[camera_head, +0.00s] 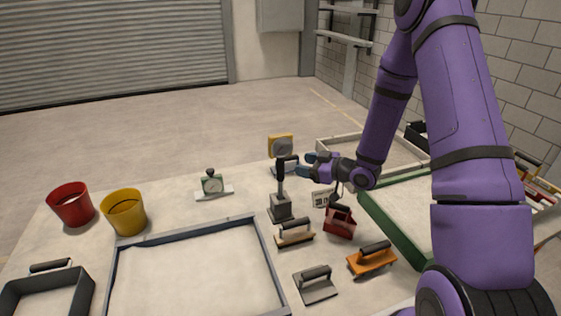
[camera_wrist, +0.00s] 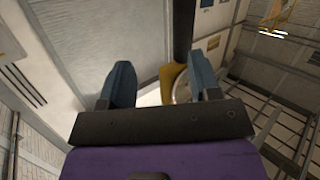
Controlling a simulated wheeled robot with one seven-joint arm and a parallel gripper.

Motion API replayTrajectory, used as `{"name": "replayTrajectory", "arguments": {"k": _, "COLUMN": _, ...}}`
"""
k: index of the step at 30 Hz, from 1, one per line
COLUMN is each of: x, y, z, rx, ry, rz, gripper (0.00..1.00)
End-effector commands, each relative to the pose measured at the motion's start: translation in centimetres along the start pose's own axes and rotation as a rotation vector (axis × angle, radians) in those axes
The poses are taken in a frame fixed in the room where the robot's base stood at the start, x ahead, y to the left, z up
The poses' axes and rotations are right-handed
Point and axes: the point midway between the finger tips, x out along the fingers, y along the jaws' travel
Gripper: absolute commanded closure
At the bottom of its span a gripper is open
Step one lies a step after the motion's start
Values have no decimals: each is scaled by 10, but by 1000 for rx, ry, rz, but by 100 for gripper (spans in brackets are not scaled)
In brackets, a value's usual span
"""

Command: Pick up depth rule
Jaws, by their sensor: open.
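My gripper (camera_head: 306,165) is open in the head view, its blue fingertips pointing left, just right of the black upright handle of a grey-block tamper (camera_head: 281,206). In the wrist view, my gripper (camera_wrist: 162,80) shows both blue fingers spread apart. The dark handle (camera_wrist: 184,30) shows beyond them, nearer the right finger; I cannot tell whether it lies between them. No object is plainly a depth rule. A green dial gauge on a flat white bar (camera_head: 213,186) lies left of my gripper and may be it. A small white card (camera_head: 323,198) stands below my gripper.
A yellow dial device (camera_head: 281,147) stands behind the tamper. Floats (camera_head: 315,288) and a red box (camera_head: 340,222) crowd the front. Red (camera_head: 71,204) and yellow (camera_head: 124,212) buckets stand left. A sand tray (camera_head: 113,270) fills the front middle; a green-edged tray (camera_head: 395,230) is right.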

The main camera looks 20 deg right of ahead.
Motion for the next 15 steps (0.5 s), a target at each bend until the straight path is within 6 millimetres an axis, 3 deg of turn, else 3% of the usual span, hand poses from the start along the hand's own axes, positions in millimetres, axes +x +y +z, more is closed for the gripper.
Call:
{"name": "replayTrajectory", "arguments": {"k": 6, "x": -3, "y": -17, "z": 27, "rx": 81, "ry": 145, "rz": -58, "gripper": 43}}
{"name": "replayTrajectory", "arguments": {"k": 15, "x": 3, "y": -24, "z": 33, "rx": 117, "ry": 218, "rz": -81, "gripper": 43}}
